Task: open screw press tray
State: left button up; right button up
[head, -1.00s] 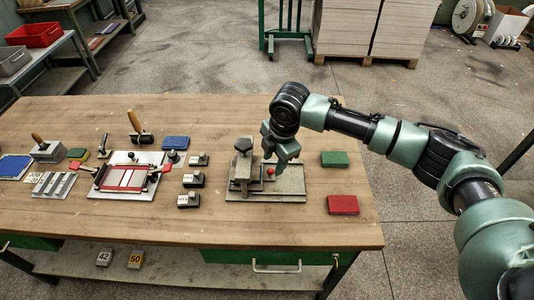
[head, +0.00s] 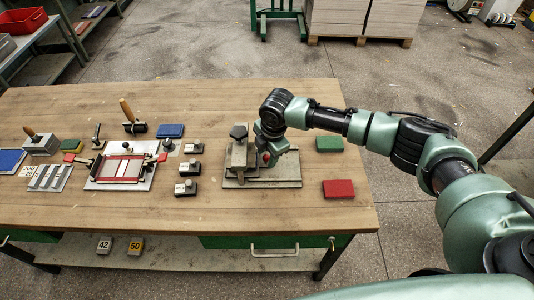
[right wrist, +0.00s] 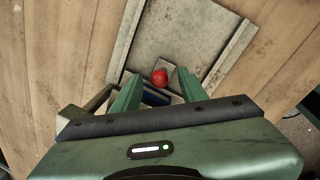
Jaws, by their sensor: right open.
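The screw press (head: 238,157) stands on its grey base plate (head: 285,172) at the right half of the wooden table, with a dark screw knob on top. A red knob (right wrist: 160,77) on the press tray shows in the right wrist view, between and just beyond my fingertips. My right gripper (head: 268,158) is at the press's right side, pointing down. In the right wrist view its two green fingers (right wrist: 157,88) are apart, either side of the red knob. I cannot tell whether they touch it. The tray is mostly hidden behind the fingers. My left gripper is not in view.
A green block (head: 329,144) and a red block (head: 338,189) lie right of the press.

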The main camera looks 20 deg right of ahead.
grip_shut()
dwell(1.3)
